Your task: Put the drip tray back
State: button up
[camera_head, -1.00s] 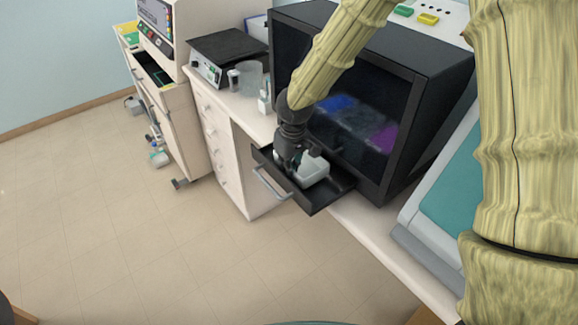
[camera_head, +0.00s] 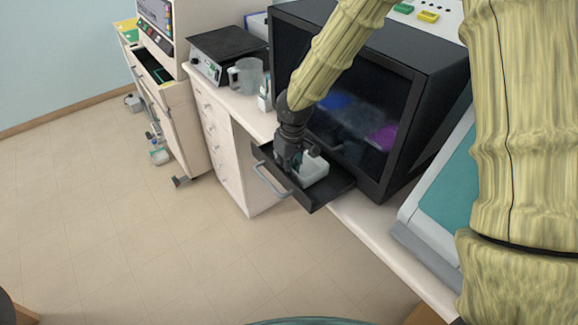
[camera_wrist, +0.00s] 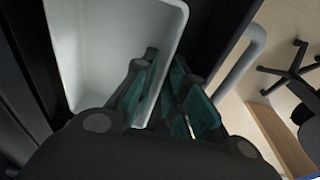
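A white rectangular tray (camera_head: 316,169), which I take to be the drip tray, sits in a black pulled-out drawer (camera_head: 320,194) under the dark-windowed machine. In the wrist view the white tray (camera_wrist: 105,45) fills the upper left, its near wall running down between my fingers. My gripper (camera_head: 291,168) points down at the tray's left side. In the wrist view the fingers of my gripper (camera_wrist: 163,75) converge on that wall and look shut on it. The exact contact is partly hidden by the fingers.
The drawer has a grey bar handle (camera_head: 268,183) in front. The black machine (camera_head: 375,60) stands right behind it. A mug (camera_head: 246,76) and a hotplate (camera_head: 222,52) stand to the left on the counter. The floor in front is clear.

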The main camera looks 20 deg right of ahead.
notch_tip(320, 180, up, 12)
jog(key=s+b, duration=0.1)
jog(key=b, duration=0.1)
jog(key=shift+s+d, duration=0.15)
jog(key=shift+s, duration=0.05)
dwell(0.3)
dwell(1.1)
